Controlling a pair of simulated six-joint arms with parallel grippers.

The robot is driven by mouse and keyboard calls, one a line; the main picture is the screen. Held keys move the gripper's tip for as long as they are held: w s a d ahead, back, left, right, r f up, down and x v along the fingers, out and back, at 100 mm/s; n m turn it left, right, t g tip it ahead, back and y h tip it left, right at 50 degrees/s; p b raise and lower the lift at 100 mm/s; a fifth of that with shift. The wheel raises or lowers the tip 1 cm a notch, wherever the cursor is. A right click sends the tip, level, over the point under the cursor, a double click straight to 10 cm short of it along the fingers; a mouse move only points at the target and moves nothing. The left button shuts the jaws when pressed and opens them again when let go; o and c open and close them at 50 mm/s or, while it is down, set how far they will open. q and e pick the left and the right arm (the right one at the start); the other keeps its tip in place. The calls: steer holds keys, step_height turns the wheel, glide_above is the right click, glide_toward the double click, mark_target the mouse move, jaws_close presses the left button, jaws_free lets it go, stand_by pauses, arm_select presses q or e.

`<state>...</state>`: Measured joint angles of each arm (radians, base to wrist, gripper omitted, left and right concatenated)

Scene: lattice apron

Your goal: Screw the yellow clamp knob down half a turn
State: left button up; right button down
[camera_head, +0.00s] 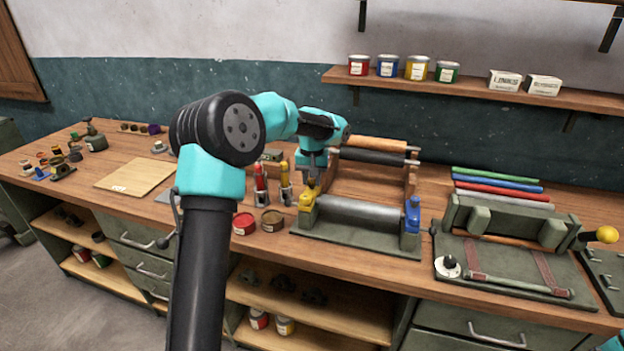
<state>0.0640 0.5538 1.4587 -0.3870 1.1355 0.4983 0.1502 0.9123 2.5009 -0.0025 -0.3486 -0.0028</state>
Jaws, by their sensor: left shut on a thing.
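The yellow clamp knob (307,199) sits at the left end of a green press frame (345,243) that holds a grey metal roller (360,212). A blue clamp knob (413,214) stands at the roller's right end. My left gripper (312,184) points down over the yellow knob and is shut on it. The fingers are small and partly cover the knob's top, so its marks and turn angle cannot be read. My right gripper is not in view; only a bit of teal shows at the bottom right corner.
Behind the press is a rack with wooden and black rollers (375,144). Left of it stand red and yellow tubes (260,178) and open ink tins (271,220). A second green press (510,225) is to the right. A wooden board (135,175) lies left.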

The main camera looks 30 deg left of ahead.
mark_target(312, 180)
arm_select(q)
steer(key=m, duration=0.4)
steer(key=shift+m, duration=0.3)
steer(key=m, duration=0.5)
steer(key=shift+m, duration=0.3)
steer(key=m, duration=0.4)
steer(key=shift+m, duration=0.3)
steer(key=m, duration=0.5)
steer(key=o, duration=0.9)
steer(key=shift+r, duration=0.15)
step_height(312, 180, up, 17)
steer(key=shift+r, duration=0.1)
